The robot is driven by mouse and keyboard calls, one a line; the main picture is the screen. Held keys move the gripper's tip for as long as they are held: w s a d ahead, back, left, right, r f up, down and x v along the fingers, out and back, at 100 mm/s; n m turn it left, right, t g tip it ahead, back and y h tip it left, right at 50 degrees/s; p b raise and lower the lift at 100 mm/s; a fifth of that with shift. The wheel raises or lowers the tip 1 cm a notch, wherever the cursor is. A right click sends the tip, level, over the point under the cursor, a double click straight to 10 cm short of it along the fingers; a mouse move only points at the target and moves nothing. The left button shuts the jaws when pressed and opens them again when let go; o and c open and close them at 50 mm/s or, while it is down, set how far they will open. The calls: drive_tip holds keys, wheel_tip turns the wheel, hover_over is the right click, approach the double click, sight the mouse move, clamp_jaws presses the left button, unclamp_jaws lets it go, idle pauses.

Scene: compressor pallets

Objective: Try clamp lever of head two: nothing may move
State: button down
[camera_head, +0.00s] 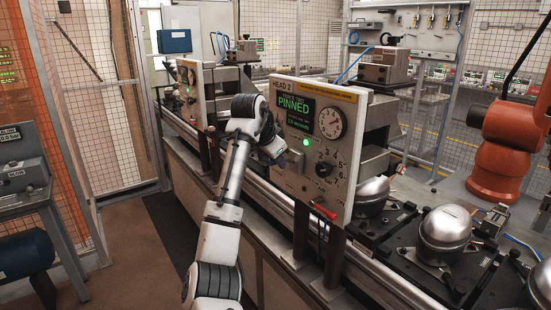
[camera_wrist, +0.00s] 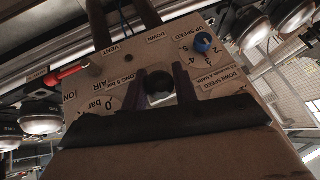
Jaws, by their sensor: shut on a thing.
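The head two panel (camera_head: 345,110) shows a lit green "PINNED" screen (camera_head: 295,107), a green lamp and a round gauge (camera_head: 331,122). My gripper (camera_head: 288,158) is at the panel's lower left face. In the wrist view my gripper (camera_wrist: 161,88) has its two fingers on either side of a dark round knob (camera_wrist: 160,82) and is shut on it. Labels around it are upside down or partly covered, so I cannot read which control it is. A red-handled lever (camera_head: 322,210) sits at the panel's bottom edge, apart from my gripper; it also shows in the wrist view (camera_wrist: 68,72).
A blue knob (camera_wrist: 205,43) is close beside the fingers. A black knob (camera_head: 323,170) is on the panel right of my gripper. Silver domed compressors (camera_head: 445,229) stand on the line at right. An orange robot arm (camera_head: 500,140) is beyond. The left floor is clear.

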drive_tip(key=c, duration=1.1)
unclamp_jaws()
drive_tip(key=b+v, duration=0.4)
drive_tip(key=v, duration=0.9)
drive_tip(key=shift+s+a+r, duration=0.15)
drive_tip(key=shift+r, duration=0.2)
